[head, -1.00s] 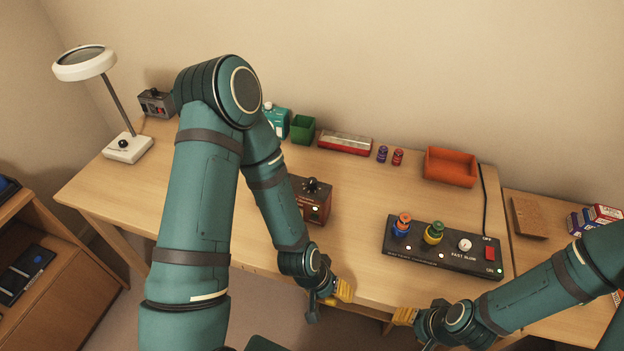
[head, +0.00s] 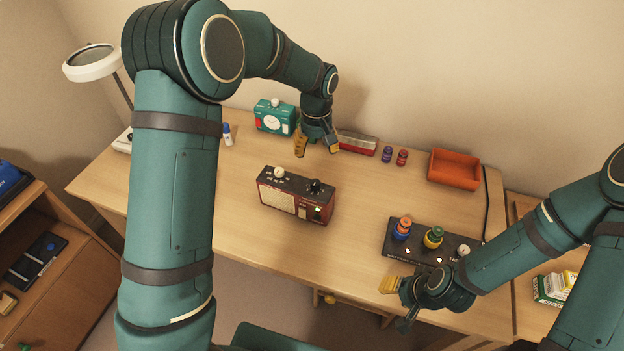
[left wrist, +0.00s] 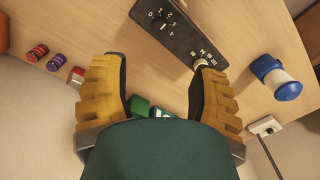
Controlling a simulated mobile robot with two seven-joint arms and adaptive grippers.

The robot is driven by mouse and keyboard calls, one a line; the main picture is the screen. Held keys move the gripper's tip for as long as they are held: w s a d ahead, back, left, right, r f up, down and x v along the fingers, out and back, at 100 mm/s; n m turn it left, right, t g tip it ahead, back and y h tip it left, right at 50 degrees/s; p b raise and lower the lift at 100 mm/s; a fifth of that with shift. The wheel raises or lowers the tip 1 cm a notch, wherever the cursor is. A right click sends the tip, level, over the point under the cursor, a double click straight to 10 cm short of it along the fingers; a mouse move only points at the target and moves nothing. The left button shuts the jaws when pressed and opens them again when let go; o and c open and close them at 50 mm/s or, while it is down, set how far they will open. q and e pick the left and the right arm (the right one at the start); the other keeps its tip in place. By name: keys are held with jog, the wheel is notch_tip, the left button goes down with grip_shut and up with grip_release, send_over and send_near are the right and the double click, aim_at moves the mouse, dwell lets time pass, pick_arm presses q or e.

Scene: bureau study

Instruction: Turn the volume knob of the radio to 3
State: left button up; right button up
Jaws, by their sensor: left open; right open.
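The radio (head: 291,200) stands on the desk, a dark box with a reddish front. Its top carries a white knob (head: 278,172) and a black knob (head: 315,187). The left wrist view shows the dark top panel (left wrist: 176,32) with the black knob (left wrist: 157,21) and white knob (left wrist: 200,63), each with small markings too small to read. I cannot tell which is the volume knob. My left gripper (head: 317,148) is open and empty, above the desk behind the radio, fingers pointing down. My right gripper (head: 397,305) is open and empty near the desk's front edge.
A black control panel (head: 388,252) with coloured knobs lies right of the radio. Behind are a teal device (head: 274,117), a red-and-silver box (head: 358,143), two small spools (head: 387,155) and an orange tray (head: 454,170). A blue-capped bottle (head: 227,135) stands left. Desk around the radio is clear.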

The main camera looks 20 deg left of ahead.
aim_at(316, 182)
pick_arm(q)
notch_tip(316, 182, down, 13)
jog(key=shift+f+b, duration=0.2)
jog(key=shift+b, duration=0.25)
grip_shut()
